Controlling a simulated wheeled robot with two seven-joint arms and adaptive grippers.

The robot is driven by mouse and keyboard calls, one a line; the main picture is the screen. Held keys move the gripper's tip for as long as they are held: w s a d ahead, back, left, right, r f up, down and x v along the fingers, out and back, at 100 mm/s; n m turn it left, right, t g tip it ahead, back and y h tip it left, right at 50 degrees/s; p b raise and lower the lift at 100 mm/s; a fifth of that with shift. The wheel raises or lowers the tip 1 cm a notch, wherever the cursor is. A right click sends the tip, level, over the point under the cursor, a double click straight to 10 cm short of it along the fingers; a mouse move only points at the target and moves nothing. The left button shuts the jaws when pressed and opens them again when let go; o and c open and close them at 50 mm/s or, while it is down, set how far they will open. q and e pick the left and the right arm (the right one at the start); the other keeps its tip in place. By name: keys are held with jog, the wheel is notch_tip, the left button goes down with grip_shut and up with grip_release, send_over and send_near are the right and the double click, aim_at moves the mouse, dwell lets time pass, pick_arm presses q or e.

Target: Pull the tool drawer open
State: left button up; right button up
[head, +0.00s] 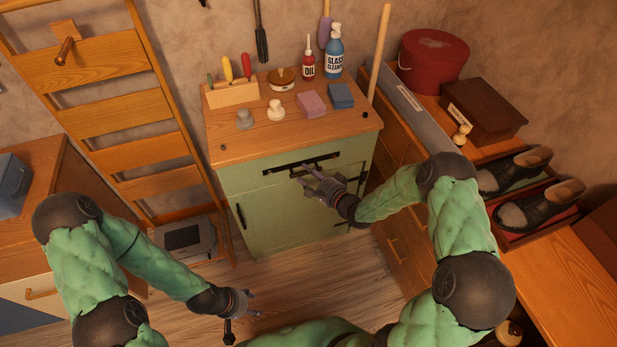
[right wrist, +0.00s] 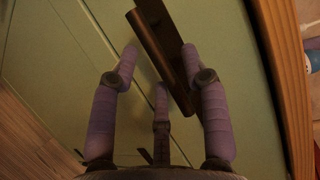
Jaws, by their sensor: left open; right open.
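The tool drawer (head: 270,170) is the green front just under the wooden top of the small green cabinet. It looks shut. Its dark bar handle (head: 290,166) runs across the front, and in the right wrist view the handle (right wrist: 165,55) lies slanted between my fingers. My right gripper (head: 309,174) is at the handle and open, with purple fingers on both sides of the bar in the right wrist view (right wrist: 158,70). I cannot tell whether any finger touches it. My left gripper (head: 240,318) is open and empty, low over the floor.
The cabinet top (head: 310,124) carries bottles, a tool block, knobs and small boxes. A lower green door (head: 290,212) sits under the drawer. A wooden ladder (head: 120,100) leans at left. A bench with shoes (head: 515,170) stands at right. Floor before the cabinet is clear.

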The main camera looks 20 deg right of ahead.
grip_shut()
dwell(0.3)
